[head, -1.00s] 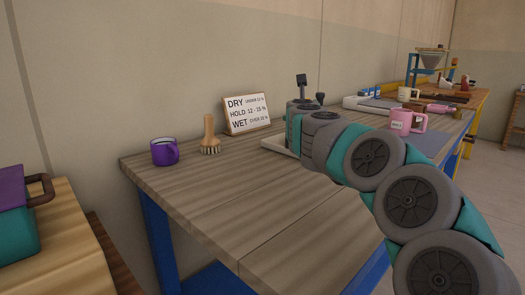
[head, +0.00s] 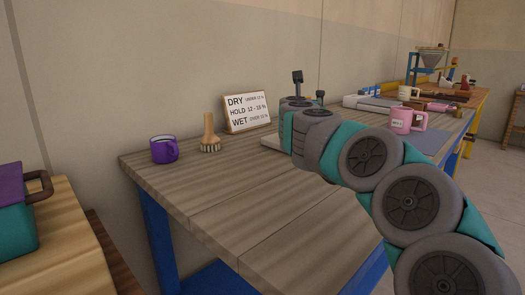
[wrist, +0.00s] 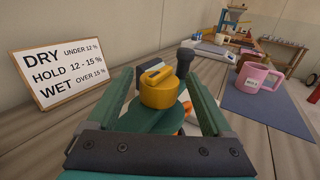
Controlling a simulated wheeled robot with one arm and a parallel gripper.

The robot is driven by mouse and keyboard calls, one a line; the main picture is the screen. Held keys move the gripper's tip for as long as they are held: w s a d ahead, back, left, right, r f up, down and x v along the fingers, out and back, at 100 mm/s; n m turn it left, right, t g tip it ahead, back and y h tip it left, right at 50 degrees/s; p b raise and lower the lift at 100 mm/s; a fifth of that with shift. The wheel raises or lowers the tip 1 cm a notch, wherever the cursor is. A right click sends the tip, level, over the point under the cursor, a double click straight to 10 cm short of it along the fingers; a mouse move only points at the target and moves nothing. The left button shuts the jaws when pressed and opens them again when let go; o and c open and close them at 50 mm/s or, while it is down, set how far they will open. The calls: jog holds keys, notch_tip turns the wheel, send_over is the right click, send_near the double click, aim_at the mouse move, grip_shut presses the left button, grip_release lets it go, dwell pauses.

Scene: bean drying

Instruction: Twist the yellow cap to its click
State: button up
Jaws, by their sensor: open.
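The yellow cap (wrist: 158,88) shows in the wrist view, round with a raised grip ridge on top. It sits on a teal body (wrist: 150,120), partly hidden by my gripper. My gripper (wrist: 160,78) is open, with one green finger on each side of the cap. I cannot tell whether either finger touches it. A dark knob (wrist: 186,58) stands just behind and right of the cap; it also shows in the head view (head: 320,96). In the head view my arm hides the cap and my fingertips.
A DRY/HOLD/WET sign (head: 246,112) stands by the wall, with a brush (head: 209,135) and a purple mug (head: 164,149) left of it. The bench (head: 230,200) is clear in front.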

jog(key=shift+f+b+v, duration=0.2)
jog(key=shift+b+v, duration=0.2)
jog(key=shift+v, duration=0.6)
jog(key=v, duration=0.2)
jog(key=shift+s+r+b, duration=0.1)
jog(key=shift+s+b, duration=0.2)
jog(key=shift+b, duration=0.1)
